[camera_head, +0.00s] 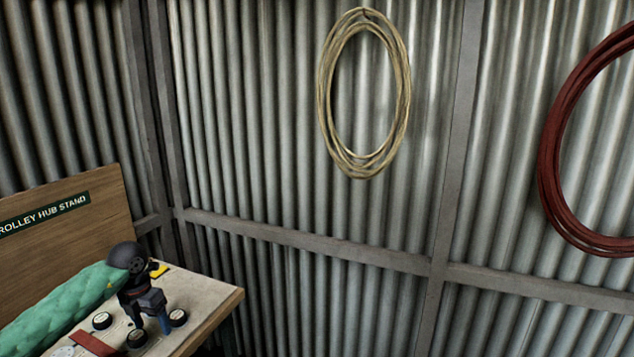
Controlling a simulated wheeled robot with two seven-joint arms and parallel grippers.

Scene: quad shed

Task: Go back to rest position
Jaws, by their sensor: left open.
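My left arm, in a green padded sleeve, comes in from the lower left over the workbench. My left gripper (149,318) points down over the bench top among small black round wheel-like parts. It is open, and I see nothing held in it. One such part (102,320) is left of the gripper, another (137,338) is just in front of it, and a third (178,317) is to its right. Whether the fingers touch any of them I cannot tell. My right gripper is not in view.
The workbench (215,295) ends at its right corner. A wooden board (60,240) with a "TROLLEY HUB STAND" type label stands behind it. A red strip (95,345) and a yellow item (158,270) lie on the bench. Beige (326,100) and red (552,150) coils hang on the corrugated wall.

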